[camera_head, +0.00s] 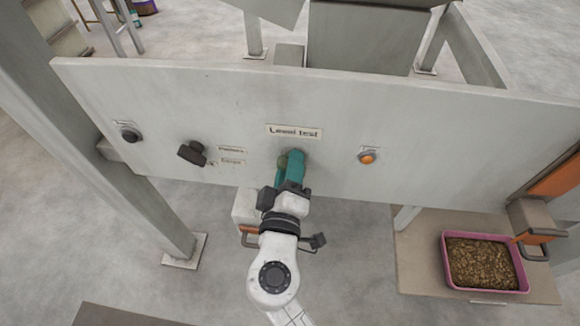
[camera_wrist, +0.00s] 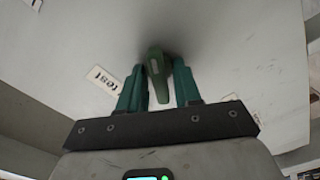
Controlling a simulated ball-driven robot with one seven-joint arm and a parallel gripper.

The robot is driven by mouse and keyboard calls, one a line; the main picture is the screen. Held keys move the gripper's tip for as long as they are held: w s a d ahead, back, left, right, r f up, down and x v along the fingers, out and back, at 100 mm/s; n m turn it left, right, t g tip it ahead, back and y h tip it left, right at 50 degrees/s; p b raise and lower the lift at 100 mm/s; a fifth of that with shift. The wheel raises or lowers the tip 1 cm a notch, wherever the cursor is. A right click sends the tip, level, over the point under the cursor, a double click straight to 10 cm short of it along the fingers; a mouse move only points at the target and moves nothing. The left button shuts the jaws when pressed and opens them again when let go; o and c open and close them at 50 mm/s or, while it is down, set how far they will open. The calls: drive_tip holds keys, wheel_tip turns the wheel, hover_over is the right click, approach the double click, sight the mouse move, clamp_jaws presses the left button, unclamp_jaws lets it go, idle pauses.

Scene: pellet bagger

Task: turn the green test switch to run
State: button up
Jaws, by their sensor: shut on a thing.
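The green test switch (camera_wrist: 157,75) sticks out of the grey panel (camera_head: 220,100), under the "Level test" label (camera_head: 294,132). In the wrist view its handle sits between the two teal fingers of my gripper (camera_wrist: 160,88). My gripper (camera_head: 290,167) is shut on the switch, with its fingers close to the panel. In the head view the fingers hide most of the switch, and only a small green part (camera_head: 282,161) shows beside them. Which marked position the switch points to cannot be read.
On the same panel are a dark button (camera_head: 130,134) at far left, a black knob (camera_head: 192,153) left of the switch and an orange button (camera_head: 367,157) to its right. A pink tray of pellets (camera_head: 444,262) stands at lower right. A grey post stands at left.

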drive_tip(key=n, duration=0.5)
drive_tip(key=shift+f+n+p, duration=0.1)
drive_tip(key=shift+n+p, duration=0.3)
idle(0.4)
drive_tip(key=o, duration=0.7)
drive_tip(key=s+b, duration=0.1)
drive_tip(key=s, duration=1)
drive_tip(key=shift+a, duration=0.25)
drive_tip(key=shift+w+d, duration=0.1)
